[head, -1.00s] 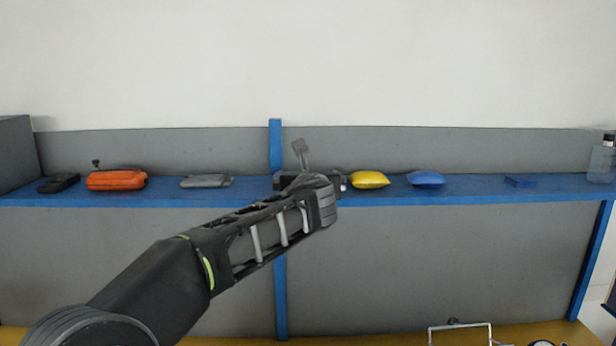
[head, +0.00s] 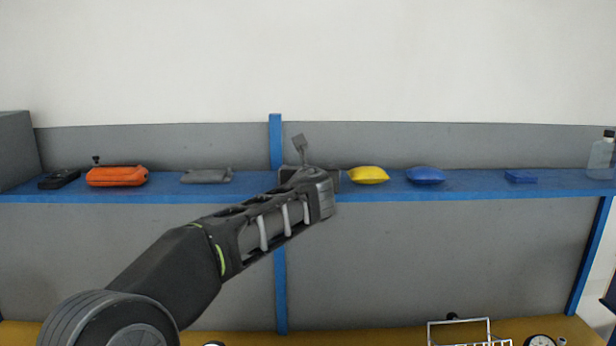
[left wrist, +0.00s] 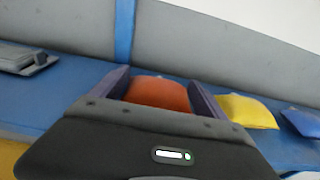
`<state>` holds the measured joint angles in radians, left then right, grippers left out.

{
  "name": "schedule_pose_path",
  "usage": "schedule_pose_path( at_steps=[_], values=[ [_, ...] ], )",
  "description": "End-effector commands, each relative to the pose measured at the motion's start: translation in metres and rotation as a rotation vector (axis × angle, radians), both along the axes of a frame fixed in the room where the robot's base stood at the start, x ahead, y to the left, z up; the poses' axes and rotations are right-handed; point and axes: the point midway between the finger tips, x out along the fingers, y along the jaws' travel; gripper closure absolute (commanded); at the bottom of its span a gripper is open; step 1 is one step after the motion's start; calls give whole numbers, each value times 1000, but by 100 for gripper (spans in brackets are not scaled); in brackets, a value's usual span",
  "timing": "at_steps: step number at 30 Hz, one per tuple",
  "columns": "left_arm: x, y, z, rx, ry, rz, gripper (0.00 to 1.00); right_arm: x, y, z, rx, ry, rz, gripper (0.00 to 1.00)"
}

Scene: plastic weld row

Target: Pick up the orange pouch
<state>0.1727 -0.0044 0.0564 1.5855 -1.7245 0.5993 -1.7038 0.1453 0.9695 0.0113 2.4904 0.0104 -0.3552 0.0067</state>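The orange pouch (left wrist: 158,93) lies on the blue shelf, between the two fingers of my left gripper (left wrist: 160,85) in the left wrist view. The fingers stand wide apart, one on each side of it; I cannot tell if they touch it. In the head view my left gripper (head: 312,178) is at the shelf, just left of the yellow pouch (head: 368,175), and hides the orange pouch. The yellow pouch also shows right of the fingers in the left wrist view (left wrist: 246,111). My right gripper is not in view.
On the blue shelf (head: 480,189) a blue pouch (head: 426,175) and a flat blue item (head: 521,177) lie to the right. A bottle (head: 601,157) stands at the right end. A grey item (head: 206,176), an orange case (head: 117,177) and a black item (head: 59,179) lie left. A blue post (head: 276,140) rises behind.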

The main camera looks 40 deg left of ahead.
Motion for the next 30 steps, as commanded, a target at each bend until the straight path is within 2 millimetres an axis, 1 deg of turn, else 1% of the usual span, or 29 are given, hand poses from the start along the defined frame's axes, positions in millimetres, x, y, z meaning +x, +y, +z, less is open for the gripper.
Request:
schedule_pose_path(
  at_steps=[1, 2, 12, 15, 23, 26, 30],
  values=[
    [0, 0, 0, 0, 0, 0, 20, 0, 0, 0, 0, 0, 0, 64],
    [0, 0, 0, 0, 0, 0, 23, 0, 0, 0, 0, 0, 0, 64],
    [0, 0, 0, 0, 0, 0, 51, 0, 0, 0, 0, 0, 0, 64],
    [0, 0, 0, 0, 0, 0, 57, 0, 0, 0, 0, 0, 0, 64],
    [0, 0, 3, 0, -1, 0, 57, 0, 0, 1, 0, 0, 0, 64],
    [0, 0, 12, 0, -1, 0, 57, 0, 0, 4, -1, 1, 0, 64],
    [0, 0, 35, -2, -4, 1, 57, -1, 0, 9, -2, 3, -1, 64]
  ],
)
